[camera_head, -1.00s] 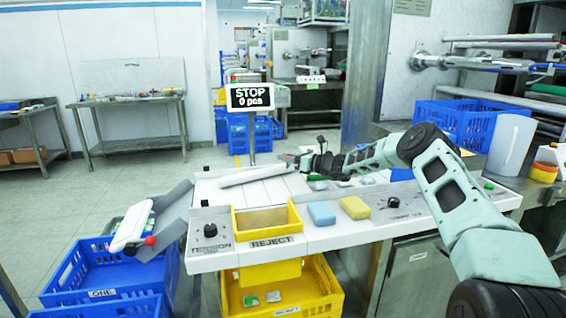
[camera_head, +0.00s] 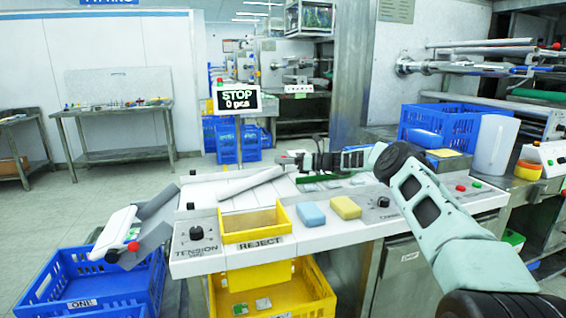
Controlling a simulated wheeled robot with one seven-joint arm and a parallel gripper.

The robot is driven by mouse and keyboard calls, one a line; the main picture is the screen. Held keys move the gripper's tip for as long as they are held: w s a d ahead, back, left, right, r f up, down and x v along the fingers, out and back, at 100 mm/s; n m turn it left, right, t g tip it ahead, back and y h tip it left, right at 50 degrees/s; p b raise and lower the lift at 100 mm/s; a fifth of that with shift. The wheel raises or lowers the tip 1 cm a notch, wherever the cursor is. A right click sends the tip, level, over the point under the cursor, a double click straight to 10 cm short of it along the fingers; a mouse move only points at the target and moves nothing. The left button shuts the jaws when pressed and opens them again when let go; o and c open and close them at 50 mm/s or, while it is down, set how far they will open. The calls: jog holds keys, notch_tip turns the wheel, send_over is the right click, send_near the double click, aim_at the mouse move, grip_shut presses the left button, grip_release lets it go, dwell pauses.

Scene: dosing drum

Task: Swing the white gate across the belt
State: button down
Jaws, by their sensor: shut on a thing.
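The white gate (camera_head: 250,184) is a long pale bar lying slantwise over the white belt (camera_head: 279,187), its near end to the left and its far end to the right. My gripper (camera_head: 283,159) is at the far right end of the gate, with my arm reaching in from the right. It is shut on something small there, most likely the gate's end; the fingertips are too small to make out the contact.
A yellow REJECT bin (camera_head: 258,238) is set in the near edge, beside blue (camera_head: 311,214) and yellow (camera_head: 345,207) blocks. A STOP display (camera_head: 237,100) stands behind the belt. A chute (camera_head: 155,222) slopes left to a blue crate (camera_head: 60,276). Knobs and buttons line the front.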

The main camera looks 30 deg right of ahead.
jog(key=c, duration=1.1)
grip_release()
jog(key=shift+c, duration=0.2)
jog(key=v, duration=0.7)
jog(key=shift+s+d+b, duration=0.15)
jog(key=shift+d+b, duration=0.05)
jog(key=shift+b, duration=0.15)
